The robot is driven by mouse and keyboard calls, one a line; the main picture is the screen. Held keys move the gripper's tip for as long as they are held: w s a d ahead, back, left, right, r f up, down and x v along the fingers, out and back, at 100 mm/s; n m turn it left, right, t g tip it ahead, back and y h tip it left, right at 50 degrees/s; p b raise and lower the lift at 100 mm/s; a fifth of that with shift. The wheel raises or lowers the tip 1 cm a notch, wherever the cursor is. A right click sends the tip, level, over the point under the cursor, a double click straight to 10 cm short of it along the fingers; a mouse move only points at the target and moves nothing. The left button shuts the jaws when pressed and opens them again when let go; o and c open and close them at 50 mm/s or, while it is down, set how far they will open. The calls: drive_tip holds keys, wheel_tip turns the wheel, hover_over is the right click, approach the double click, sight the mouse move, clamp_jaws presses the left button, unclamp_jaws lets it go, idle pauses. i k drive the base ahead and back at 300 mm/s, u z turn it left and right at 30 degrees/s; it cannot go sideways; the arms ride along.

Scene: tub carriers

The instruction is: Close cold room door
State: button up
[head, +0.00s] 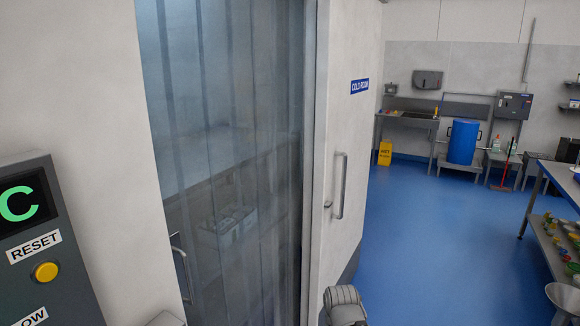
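The cold room doorway (225,150) stands open, and clear plastic strips hang across it. The white door panel (345,110) is to the right of the opening, with a blue "COLD ROOM" sign (360,86) and an upright metal handle (338,186). Another metal handle (182,268) shows at the lower left edge of the opening; I cannot tell what it is fixed to. A grey rounded part at the bottom edge, below the door panel, looks like part of my arm. My gripper's fingers are not in view.
A dark control box with a yellow reset button (46,272) is on the left wall. Shelving (222,218) shows dimly behind the strips. Blue floor (430,235) lies clear right of the door. A sink counter (405,120), blue barrel (463,142) and yellow floor sign (385,153) stand beyond.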

sight(349, 31)
drive_tip(key=z, duration=0.55)
drive_tip(key=i, duration=0.95)
drive_tip(key=z, duration=1)
drive_tip(key=i, duration=2.3)
drive_tip(key=u, duration=0.9)
drive_tip(key=i, duration=0.85)
drive_tip(key=u, duration=0.75)
